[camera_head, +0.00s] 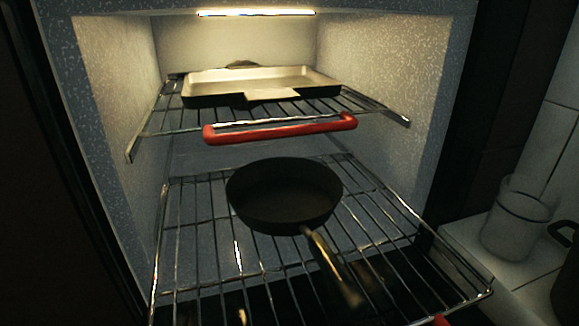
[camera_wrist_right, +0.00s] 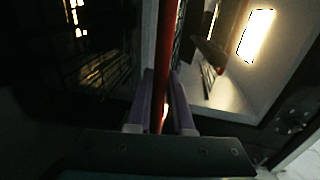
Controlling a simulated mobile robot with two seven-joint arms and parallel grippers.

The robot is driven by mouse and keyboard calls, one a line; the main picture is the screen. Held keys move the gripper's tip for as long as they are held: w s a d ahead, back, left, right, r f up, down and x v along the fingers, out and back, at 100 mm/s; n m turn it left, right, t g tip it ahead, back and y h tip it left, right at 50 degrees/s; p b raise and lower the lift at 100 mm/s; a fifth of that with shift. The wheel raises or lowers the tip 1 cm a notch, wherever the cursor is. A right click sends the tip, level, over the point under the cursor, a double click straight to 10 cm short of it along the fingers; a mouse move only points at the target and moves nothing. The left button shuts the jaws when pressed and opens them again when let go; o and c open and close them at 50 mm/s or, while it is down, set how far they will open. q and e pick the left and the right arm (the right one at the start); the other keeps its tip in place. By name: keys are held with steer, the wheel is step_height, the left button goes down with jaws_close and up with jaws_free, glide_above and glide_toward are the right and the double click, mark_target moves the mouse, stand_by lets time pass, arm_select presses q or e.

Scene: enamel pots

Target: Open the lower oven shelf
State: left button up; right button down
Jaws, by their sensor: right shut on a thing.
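The lower oven shelf (camera_head: 200,290) is a wire rack that extends forward out of the oven, its front end at the bottom of the head view. A bit of its red handle (camera_head: 438,321) shows at the bottom edge; the rest is out of frame. In the right wrist view, my right gripper (camera_wrist_right: 163,100) is shut on the red handle bar (camera_wrist_right: 167,45), which runs between its two fingers. A dark frying pan (camera_head: 285,195) sits on the lower shelf, its handle pointing toward the front right. My left gripper is not in view.
The upper shelf (camera_head: 150,122) has a red handle (camera_head: 280,130) and carries a shallow metal tray (camera_head: 265,80). Oven walls (camera_head: 105,60) enclose both sides. At right, a glass jar (camera_head: 515,220) and a dark pot (camera_head: 567,285) stand on the white tiled counter (camera_head: 470,235).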

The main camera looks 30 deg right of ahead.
steer(key=shift+s+a+r, duration=0.1)
steer(key=shift+s, duration=0.2)
steer(key=c, duration=0.8)
jaws_free()
steer(key=shift+s, duration=0.15)
